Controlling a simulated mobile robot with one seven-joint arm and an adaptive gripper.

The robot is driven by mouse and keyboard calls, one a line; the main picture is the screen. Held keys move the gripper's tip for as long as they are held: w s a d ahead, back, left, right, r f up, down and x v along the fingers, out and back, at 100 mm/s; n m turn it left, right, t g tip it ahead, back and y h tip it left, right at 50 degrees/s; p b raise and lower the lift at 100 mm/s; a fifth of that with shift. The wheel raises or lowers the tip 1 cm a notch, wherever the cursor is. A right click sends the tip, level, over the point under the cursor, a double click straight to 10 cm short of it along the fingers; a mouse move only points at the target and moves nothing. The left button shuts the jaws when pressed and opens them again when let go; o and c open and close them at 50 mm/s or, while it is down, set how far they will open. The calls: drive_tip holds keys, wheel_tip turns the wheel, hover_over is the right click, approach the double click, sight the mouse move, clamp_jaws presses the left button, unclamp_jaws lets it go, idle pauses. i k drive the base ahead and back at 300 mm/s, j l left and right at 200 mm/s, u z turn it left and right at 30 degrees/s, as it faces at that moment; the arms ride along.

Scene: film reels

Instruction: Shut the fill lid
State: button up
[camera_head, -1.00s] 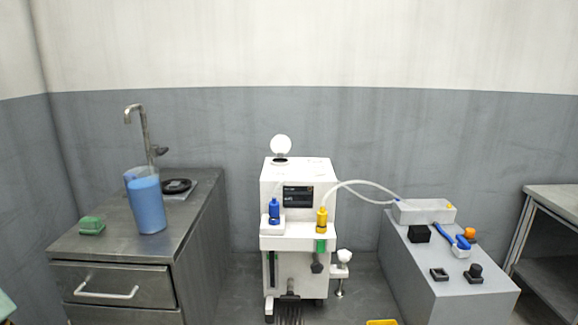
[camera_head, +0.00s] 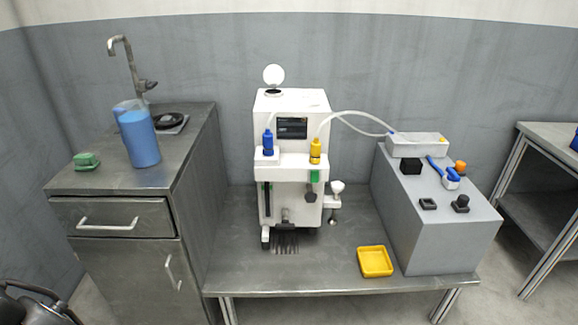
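The white machine (camera_head: 295,195) stands upright on the low metal table, against the grey wall. Its round white fill lid (camera_head: 273,74) stands up open above a dark fill opening (camera_head: 274,93) on the machine's top. A blue bottle-shaped part (camera_head: 268,142) and a yellow one (camera_head: 316,150) sit on its front ledge, below a dark screen. No gripper fingers show in the view; a dark piece at the lower left (camera_head: 30,305) may be part of my arm, but I cannot tell.
A metal cabinet (camera_head: 125,217) with a sink stands left, bearing a jug of blue liquid (camera_head: 138,135) and a green sponge-like block (camera_head: 86,161). A grey block (camera_head: 445,235) with small tools stands right. A yellow tray (camera_head: 375,262) lies on the low table (camera_head: 300,282). A hose (camera_head: 358,117) runs right from the machine.

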sight(273, 75)
drive_tip(key=i+l+z, duration=0.3)
drive_tip(key=i+l, duration=0.25)
drive_tip(key=i+l+z, duration=0.25)
drive_tip(key=i+l, duration=0.15)
drive_tip(key=i, duration=0.85)
